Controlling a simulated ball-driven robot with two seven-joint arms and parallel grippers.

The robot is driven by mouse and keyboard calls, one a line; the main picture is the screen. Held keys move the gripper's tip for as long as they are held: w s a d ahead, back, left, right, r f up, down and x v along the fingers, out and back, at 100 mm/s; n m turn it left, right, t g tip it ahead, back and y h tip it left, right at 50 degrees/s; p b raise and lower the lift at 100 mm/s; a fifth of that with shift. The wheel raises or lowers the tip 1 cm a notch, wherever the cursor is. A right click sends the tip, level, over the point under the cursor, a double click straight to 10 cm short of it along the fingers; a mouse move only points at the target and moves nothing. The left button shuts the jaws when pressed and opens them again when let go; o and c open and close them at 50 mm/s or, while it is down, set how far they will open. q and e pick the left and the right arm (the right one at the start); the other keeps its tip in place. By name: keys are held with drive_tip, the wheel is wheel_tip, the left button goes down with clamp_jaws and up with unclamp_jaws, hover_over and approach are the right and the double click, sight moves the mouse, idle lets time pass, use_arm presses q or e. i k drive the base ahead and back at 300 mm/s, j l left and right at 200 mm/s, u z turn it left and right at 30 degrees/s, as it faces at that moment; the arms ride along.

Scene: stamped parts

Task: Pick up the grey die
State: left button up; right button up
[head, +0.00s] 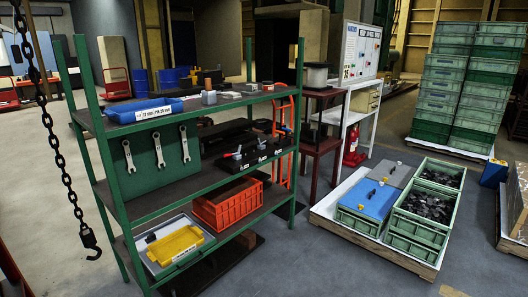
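I cannot tell for sure which thing is the grey die. A small grey block (209,98) stands on the top shelf of a green-framed rack (133,124), right of a blue case. Flatter grey pieces (231,95) lie just right of it. A larger flat grey piece (391,173) with a small yellow part on top lies on the pallet at right, behind a similar blue piece (368,199). Neither of my grippers is in view.
The rack's lower shelves hold dark tools, an orange crate (228,205) and a tray with a yellow piece (175,245). Green crates (416,231) of dark parts stand on the pallet. A chain with a hook (91,240) hangs at left.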

sight(252, 89)
drive_tip(key=i+l+z, duration=0.15)
drive_tip(key=i+z, duration=0.2)
drive_tip(key=i, duration=0.7)
drive_tip(key=i+j+z, duration=0.1)
drive_tip(key=i+z, duration=0.3)
drive_tip(key=i, duration=0.65)
